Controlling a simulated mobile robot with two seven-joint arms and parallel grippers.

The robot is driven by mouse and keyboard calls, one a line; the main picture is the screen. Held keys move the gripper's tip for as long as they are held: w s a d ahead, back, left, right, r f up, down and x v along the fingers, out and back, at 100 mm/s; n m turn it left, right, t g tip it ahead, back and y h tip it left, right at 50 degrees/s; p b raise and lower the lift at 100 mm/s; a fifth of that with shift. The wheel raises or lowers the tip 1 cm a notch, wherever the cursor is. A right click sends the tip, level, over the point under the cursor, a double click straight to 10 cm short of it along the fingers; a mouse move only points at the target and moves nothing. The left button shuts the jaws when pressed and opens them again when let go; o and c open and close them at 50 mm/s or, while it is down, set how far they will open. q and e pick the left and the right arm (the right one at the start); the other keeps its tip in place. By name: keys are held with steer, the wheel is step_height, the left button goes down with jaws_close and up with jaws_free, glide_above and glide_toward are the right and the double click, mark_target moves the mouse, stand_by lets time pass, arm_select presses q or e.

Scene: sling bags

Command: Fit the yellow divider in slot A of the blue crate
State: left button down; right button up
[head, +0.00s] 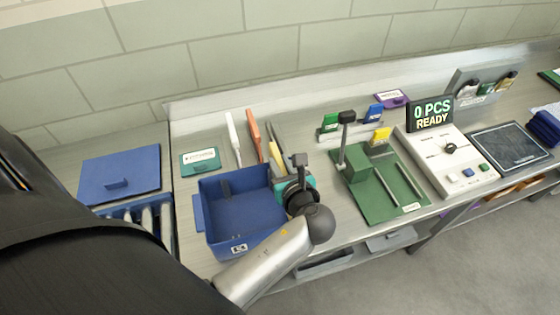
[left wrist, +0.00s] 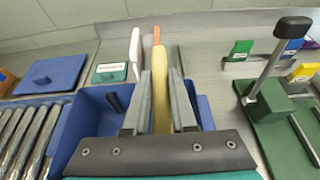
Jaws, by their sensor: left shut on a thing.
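The yellow divider (head: 275,156) is a thin upright strip at the crate's far right corner. My left gripper (head: 279,170) is shut on it; in the left wrist view the divider (left wrist: 160,95) stands between the two grey fingers. The open blue crate (head: 221,206) lies under and to the left of the gripper, with a small white label on its front. A dark piece shows on its inner far wall. I cannot read which slot is A, and the divider's lower end is hidden by the gripper. My right gripper is not in view.
White (head: 233,136) and orange (head: 254,134) strips stand behind the crate, beside a teal label card (head: 200,162). A green fixture (head: 382,185) with a black-knobbed lever stands to the right. A blue lid (head: 119,172) lies left. The control box (head: 450,165) reads "0 PCS READY".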

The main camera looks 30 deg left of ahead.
arm_select(q)
steer(key=shift+f, duration=0.1)
steer(key=shift+f, duration=0.3)
steer(key=shift+f+b, duration=3.35)
steer(key=shift+f, duration=1.75)
steer(key=shift+s+f, duration=0.1)
steer(key=shift+f, duration=0.1)
steer(key=c, duration=0.7)
jaws_free()
steer(key=shift+f, duration=0.15)
steer(key=shift+o, duration=0.2)
steer(key=shift+s, duration=0.1)
